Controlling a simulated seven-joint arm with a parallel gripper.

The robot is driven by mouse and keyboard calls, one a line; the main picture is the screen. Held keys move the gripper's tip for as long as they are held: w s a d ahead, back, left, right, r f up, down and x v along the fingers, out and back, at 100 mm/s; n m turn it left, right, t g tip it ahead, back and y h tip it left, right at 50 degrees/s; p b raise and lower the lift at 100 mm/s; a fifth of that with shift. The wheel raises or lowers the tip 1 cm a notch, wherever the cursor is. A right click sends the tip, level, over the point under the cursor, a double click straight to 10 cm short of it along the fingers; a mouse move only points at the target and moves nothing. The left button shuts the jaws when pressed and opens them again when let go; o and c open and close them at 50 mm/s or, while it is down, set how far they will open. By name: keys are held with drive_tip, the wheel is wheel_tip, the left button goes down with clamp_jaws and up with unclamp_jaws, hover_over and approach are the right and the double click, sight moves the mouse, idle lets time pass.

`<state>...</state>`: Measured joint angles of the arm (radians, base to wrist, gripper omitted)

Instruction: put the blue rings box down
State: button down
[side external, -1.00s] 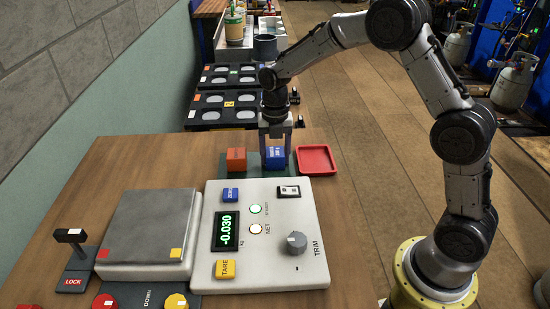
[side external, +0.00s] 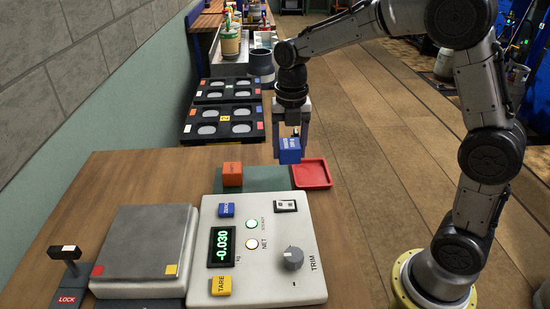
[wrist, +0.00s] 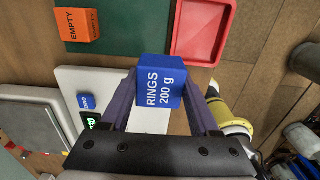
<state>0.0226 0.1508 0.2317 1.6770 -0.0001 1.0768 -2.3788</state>
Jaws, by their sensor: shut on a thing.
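The blue rings box (side external: 289,150) is held between the fingers of my gripper (side external: 290,132), above the right part of the green mat (side external: 262,180). In the wrist view the box (wrist: 160,84) shows the label "RINGS 200 g", and my gripper (wrist: 160,100) is shut on its two sides. The box is off the mat, close to the red tray (side external: 312,174) in the side view. An orange box (side external: 232,174) stands on the mat to the left; in the wrist view it (wrist: 82,24) reads "EMPTY".
The scale console (side external: 262,250) with a display reading -0.030 stands in front of the mat. The grey weighing plate (side external: 145,240) is at its left. Black trays with round recesses (side external: 222,122) lie behind. The red tray is empty.

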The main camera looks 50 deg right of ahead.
drive_tip(key=s+r, duration=0.3)
drive_tip(key=s, duration=0.5)
drive_tip(key=shift+r, duration=0.15)
drive_tip(key=shift+s+a, duration=0.1)
